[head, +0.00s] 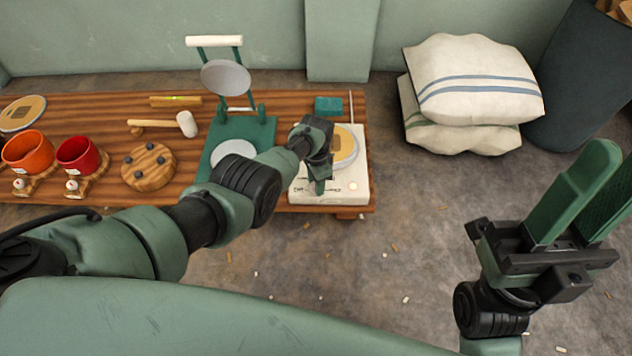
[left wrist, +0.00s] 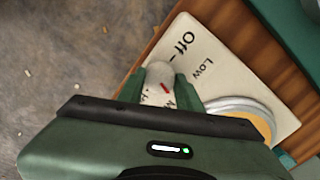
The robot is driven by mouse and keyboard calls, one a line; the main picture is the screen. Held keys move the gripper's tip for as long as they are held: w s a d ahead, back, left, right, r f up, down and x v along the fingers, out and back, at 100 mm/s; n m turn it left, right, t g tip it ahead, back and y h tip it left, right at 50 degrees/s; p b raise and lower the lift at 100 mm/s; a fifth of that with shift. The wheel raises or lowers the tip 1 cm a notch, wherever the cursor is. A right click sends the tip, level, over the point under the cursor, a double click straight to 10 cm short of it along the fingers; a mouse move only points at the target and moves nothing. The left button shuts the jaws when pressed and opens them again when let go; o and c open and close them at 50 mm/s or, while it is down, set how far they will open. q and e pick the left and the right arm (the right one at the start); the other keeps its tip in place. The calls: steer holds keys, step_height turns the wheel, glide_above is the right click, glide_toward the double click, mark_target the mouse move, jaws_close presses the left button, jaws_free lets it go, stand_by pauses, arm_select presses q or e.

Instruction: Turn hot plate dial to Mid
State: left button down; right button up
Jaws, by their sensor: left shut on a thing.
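The hot plate (head: 300,189) is a cream box with a round plate on top, at the right end of the low wooden table. My left gripper (head: 318,182) is over its front and hides the dial in the head view. In the left wrist view the pale dial (left wrist: 157,76) sits between the green fingers of the left gripper (left wrist: 160,90), which are shut on it. A red mark shows on the dial's lower right. "Off" and "Low" are readable on the hot plate (left wrist: 222,45); other labels are partly hidden. My right gripper (head: 592,185) is open and empty over the floor.
The wooden table (head: 100,110) also holds a green press stand (head: 262,128), a mallet (head: 186,123), a round wooden disc (head: 148,167) and an orange (head: 28,152) and a red cup (head: 78,155). Cushions (head: 475,85) lie behind on the floor. The floor right of the table is mostly clear.

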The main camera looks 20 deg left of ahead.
arm_select(q)
steer(key=shift+m, duration=1.1)
steer(key=c, duration=0.9)
jaws_free()
steer(key=shift+c, duration=0.2)
